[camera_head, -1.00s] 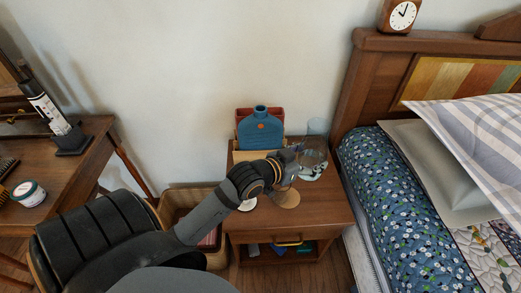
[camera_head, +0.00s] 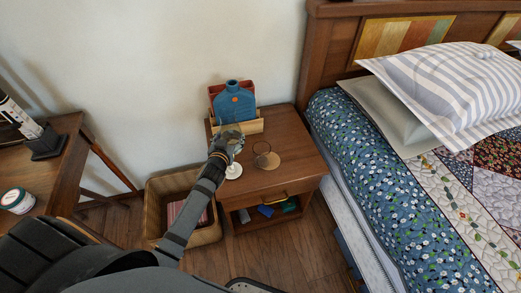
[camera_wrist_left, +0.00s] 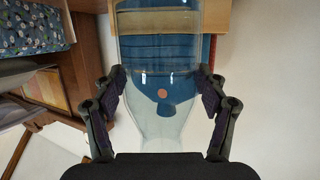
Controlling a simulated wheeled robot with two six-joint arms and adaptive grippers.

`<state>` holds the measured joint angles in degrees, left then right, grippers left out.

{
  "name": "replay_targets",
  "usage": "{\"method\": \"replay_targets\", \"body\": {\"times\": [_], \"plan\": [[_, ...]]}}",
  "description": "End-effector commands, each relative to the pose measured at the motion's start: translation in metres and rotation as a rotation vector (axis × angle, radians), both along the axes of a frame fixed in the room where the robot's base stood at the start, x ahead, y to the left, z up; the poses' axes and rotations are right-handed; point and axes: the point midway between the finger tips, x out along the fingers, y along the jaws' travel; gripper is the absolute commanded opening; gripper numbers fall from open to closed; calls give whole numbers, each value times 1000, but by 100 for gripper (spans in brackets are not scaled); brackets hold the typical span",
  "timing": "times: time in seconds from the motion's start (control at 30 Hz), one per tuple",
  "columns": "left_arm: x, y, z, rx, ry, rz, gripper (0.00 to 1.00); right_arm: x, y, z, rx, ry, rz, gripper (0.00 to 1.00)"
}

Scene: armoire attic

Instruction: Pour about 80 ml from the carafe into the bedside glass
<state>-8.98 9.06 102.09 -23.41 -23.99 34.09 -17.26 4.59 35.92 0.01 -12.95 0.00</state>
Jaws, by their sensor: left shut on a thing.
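My left gripper (camera_head: 228,136) is over the back left of the nightstand (camera_head: 288,179). It is shut on the clear carafe, which shows large between the two fingers in the left wrist view (camera_wrist_left: 160,128). In the head view the carafe is small and mostly hidden by the gripper. The bedside glass (camera_head: 262,147) is a faint clear shape by the round tan coaster (camera_head: 270,162), right of the gripper and apart from it. Its fill cannot be made out. My right gripper is out of view.
A blue bottle-shaped thing (camera_head: 234,100) stands in a wooden holder (camera_head: 252,126) close behind the gripper. A white disc (camera_head: 233,171) lies near the nightstand's left edge. A wicker basket (camera_head: 160,218) stands left, the bed (camera_head: 361,150) right. The nightstand's right side is clear.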

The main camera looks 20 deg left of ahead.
Motion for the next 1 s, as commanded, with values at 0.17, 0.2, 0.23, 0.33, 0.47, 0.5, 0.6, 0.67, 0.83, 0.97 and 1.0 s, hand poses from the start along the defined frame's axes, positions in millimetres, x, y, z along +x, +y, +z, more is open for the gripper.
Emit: {"method": "replay_targets", "body": {"times": [0.17,0.2,0.23,0.33,0.47,0.5,0.6,0.67,0.83,0.97,1.0], "plan": [[2,0,-7,2,-6,3,10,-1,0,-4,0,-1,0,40],[2,0,-7,2,-6,3,10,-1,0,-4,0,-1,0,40],[2,0,-7,2,-6,3,10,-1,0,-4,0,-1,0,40],[2,0,-7,2,-6,3,10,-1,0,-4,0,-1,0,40],[1,-1,-7,12,-5,3,10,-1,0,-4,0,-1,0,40],[1,-1,-7,20,-4,2,10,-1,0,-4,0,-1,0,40],[1,-1,-6,49,-2,2,10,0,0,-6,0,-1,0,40],[1,-1,-6,70,-1,2,10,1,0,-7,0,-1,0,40],[1,-1,-3,156,4,1,10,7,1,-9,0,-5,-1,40],[1,-1,-3,242,11,2,10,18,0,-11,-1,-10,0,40],[1,-1,-3,268,13,2,10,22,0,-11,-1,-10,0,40]]}}
